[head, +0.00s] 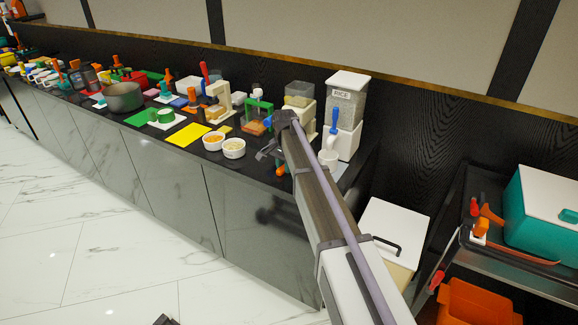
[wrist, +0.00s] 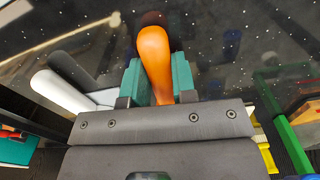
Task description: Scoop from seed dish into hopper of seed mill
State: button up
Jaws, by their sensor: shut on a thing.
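My gripper (head: 270,153) is over the front edge of the counter, to the right of two white bowls. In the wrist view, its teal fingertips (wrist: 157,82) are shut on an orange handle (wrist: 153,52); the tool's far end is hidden. One white bowl (head: 213,145) holds orange contents. The other white bowl (head: 233,153) holds pale grains; which is the seed dish I cannot tell for sure. A cream machine with a clear top container (head: 299,94) stands behind my arm, partly hidden; a smaller cream machine (head: 217,98) stands farther left. Either could be the seed mill.
A white dispenser labelled RICE (head: 347,95) stands at the counter's right end. A green frame (head: 257,112) stands behind the bowls, and a yellow mat (head: 186,135) lies left of them. Many items crowd the counter leftward. A teal box (head: 540,210) is on the cart at right.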

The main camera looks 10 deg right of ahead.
grip_shut()
jog(key=shift+r+p, duration=2.6)
jog(key=shift+f, duration=0.1)
jog(key=shift+o, duration=1.1)
grip_release()
grip_shut()
jog(key=shift+a, duration=0.1)
